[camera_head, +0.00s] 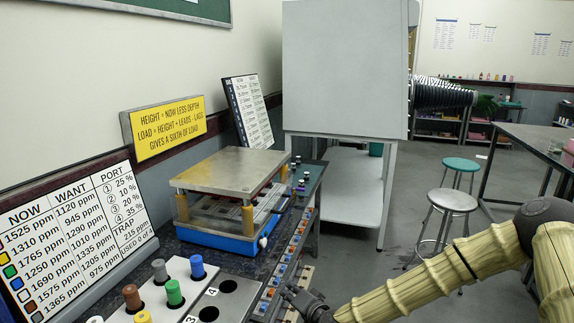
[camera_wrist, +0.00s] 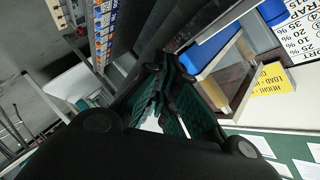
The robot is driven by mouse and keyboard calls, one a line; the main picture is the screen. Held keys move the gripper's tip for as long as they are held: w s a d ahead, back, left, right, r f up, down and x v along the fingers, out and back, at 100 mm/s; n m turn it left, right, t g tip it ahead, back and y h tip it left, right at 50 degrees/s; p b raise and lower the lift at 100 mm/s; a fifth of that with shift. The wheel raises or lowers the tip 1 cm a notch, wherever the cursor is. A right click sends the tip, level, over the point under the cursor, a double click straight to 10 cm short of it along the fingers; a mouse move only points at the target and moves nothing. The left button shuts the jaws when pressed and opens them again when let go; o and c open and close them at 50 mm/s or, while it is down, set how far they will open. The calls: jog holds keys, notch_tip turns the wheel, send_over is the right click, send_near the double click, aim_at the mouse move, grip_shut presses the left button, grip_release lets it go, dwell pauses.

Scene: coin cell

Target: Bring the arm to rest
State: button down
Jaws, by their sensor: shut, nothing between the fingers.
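My arm (camera_head: 440,268) reaches in from the right of the head view, bent at a dark joint. My gripper (camera_head: 296,296) is at the bottom middle of that view, beside the right edge of the bench with its coloured row of blocks. In the wrist view my gripper's dark fingers (camera_wrist: 172,95) with green pads fill the middle. They are shut and hold nothing. Whether the gripper touches the bench edge cannot be told.
A metal-topped press with a blue base (camera_head: 212,238) stands on the bench. Printed boards (camera_head: 70,240) and a yellow sign (camera_head: 168,128) line the wall. Stools (camera_head: 452,200) and a table (camera_head: 535,140) stand at the right.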

jog(key=s+d+f+n+g+h, duration=0.15)
jog(key=s+f+g, duration=0.25)
jog(key=s+f, duration=0.75)
jog(key=s+d+f+n+g+h, duration=0.1)
jog(key=s+d+f+n+g, duration=0.15)
jog(key=s+f, duration=0.85)
jog(key=s+d+g+h, duration=0.2)
jog(key=s+d, duration=0.6)
jog(key=s, duration=0.5)
jog(key=s+d+n+g+h+p, duration=0.1)
jog(key=s+d+g, duration=0.3)
jog(key=s+d, duration=0.5)
jog(key=s+h, duration=0.1)
jog(key=s, duration=0.2)
jog(key=shift+s+d+f+h, duration=0.15)
jog(key=shift+s+d+h, duration=0.15)
jog(key=shift+s+h, duration=0.1)
jog(key=c, duration=2.2)
grip_release()
